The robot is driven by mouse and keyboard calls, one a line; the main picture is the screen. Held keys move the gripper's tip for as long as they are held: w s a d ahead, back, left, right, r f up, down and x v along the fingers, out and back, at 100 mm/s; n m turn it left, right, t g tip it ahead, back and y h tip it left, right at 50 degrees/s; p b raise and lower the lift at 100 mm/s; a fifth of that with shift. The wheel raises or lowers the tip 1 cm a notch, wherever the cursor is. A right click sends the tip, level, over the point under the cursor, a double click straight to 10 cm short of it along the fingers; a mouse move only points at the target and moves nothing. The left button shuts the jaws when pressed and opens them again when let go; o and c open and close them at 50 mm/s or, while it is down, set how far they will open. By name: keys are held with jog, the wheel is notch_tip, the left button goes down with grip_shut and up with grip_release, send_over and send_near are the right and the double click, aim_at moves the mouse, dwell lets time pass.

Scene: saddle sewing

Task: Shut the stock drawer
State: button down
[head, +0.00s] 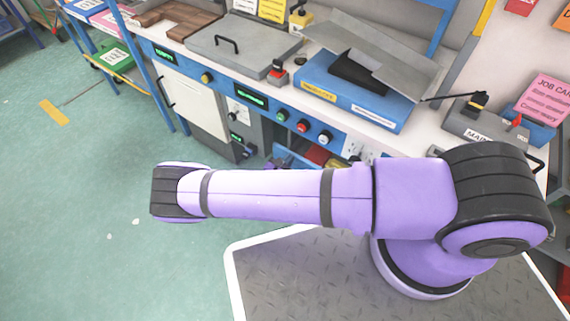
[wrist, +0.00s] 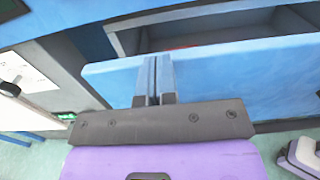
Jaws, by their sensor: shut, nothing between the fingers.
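The stock drawer shows in the wrist view as a wide blue front panel (wrist: 240,72), with a grey-walled opening (wrist: 205,32) behind its top edge. The drawer stands open. A small bit of red shows inside, just over the panel's edge. My gripper (wrist: 154,62) is shut and empty, its two fingers together in front of the blue panel. I cannot tell whether the fingertips touch it. In the head view my arm hides most of the drawer area, and my gripper is out of sight there.
A workbench (head: 275,95) with knobs and displays runs along the back. A white cabinet door (head: 190,100) with a dark handle is at its left. A blue machine base (head: 350,95) and a grey lidded box (head: 243,45) stand on top.

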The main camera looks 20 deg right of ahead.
jog(key=shift+x, duration=2.3)
